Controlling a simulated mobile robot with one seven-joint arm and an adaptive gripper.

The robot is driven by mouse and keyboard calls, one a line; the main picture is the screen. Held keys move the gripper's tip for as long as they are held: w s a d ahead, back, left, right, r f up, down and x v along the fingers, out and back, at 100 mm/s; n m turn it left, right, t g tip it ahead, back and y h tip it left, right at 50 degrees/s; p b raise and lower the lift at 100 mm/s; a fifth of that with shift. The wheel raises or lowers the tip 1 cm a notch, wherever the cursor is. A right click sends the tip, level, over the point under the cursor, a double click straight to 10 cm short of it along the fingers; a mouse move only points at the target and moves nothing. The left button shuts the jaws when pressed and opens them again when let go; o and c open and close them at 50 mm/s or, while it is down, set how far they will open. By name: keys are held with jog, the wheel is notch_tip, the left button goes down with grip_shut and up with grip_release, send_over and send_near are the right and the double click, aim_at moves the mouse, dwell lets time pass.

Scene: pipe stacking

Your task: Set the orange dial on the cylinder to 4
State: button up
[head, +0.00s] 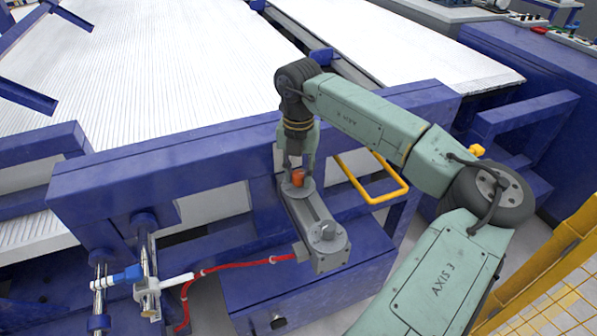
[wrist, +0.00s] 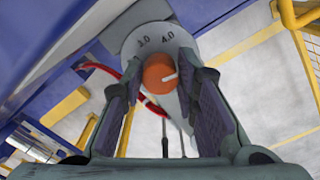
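The orange dial (wrist: 159,74) sits on the grey end face of the cylinder (head: 316,229). It also shows small and upright in the head view (head: 298,178). In the wrist view, the face carries the marks 3.0 (wrist: 143,42) and 4.0 (wrist: 172,37) above the dial. The dial's white line points right and slightly up, to the right of 4.0. My gripper (wrist: 160,85) points down at the dial, with one finger on each side. The fingers stand apart; contact with the dial is hard to make out. The right finger hides part of the face.
A blue frame beam (head: 180,160) runs behind the cylinder. A yellow handle (head: 375,190) stands close to its right. A red hose (head: 235,263) runs from the cylinder to a white fitting (head: 176,280) at left. A yellow railing (head: 550,262) is at lower right.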

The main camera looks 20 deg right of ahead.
grip_shut()
jog(key=shift+f+n+b, duration=0.1)
jog(key=shift+n+b, duration=0.2)
jog(key=shift+b, duration=0.15)
jog(key=shift+n+b, duration=1.65)
jog(key=shift+n, duration=0.15)
jog(key=n+b, duration=0.2)
jog(key=n, duration=0.3)
jog(key=shift+n, duration=0.4)
jog(key=o, duration=0.5)
grip_release()
